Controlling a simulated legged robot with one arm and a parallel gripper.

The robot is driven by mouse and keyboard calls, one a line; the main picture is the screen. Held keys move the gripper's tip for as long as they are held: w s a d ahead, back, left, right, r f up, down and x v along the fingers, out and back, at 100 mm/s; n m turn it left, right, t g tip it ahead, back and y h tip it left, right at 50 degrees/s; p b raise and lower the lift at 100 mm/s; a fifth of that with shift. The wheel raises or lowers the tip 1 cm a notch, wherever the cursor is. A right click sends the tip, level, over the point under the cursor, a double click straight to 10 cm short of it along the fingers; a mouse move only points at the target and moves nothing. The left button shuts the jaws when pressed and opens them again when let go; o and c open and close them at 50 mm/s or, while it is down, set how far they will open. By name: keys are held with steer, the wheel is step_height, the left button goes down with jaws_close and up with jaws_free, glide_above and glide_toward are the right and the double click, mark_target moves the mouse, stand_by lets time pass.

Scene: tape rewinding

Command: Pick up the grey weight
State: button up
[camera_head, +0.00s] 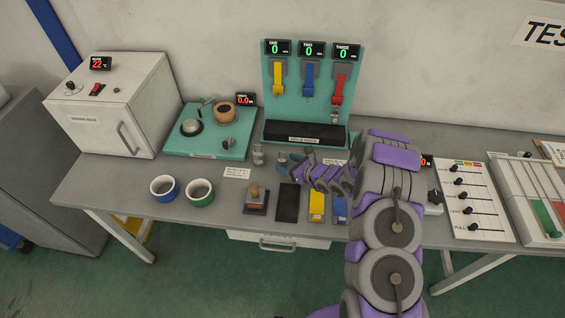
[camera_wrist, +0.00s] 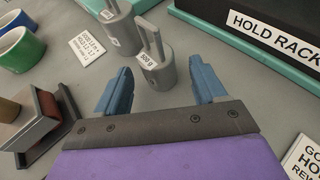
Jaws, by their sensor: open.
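A grey weight (camera_wrist: 158,72) with an upright handle and a "500 g" label stands on the table in the wrist view. My gripper (camera_wrist: 160,67) is open, its two blue fingers apart with this weight between and just beyond their tips. A second grey weight (camera_wrist: 118,32) stands just behind and to the left. In the head view my gripper (camera_head: 290,164) is low over the table beside the 500 g weight (camera_head: 282,159), which it partly hides. The other weight (camera_head: 258,155) shows to its left.
A hold rack (camera_head: 300,140) with hanging coloured clips stands behind. A stamp (camera_head: 256,198) on its pad, a dark pad (camera_head: 287,203), and blue (camera_head: 163,188) and green (camera_head: 199,192) tape rolls lie left and in front. A label card (camera_wrist: 91,45) lies left of the weights.

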steer(key=shift+x, duration=1.05)
steer(key=shift+s, duration=0.1)
jaws_close()
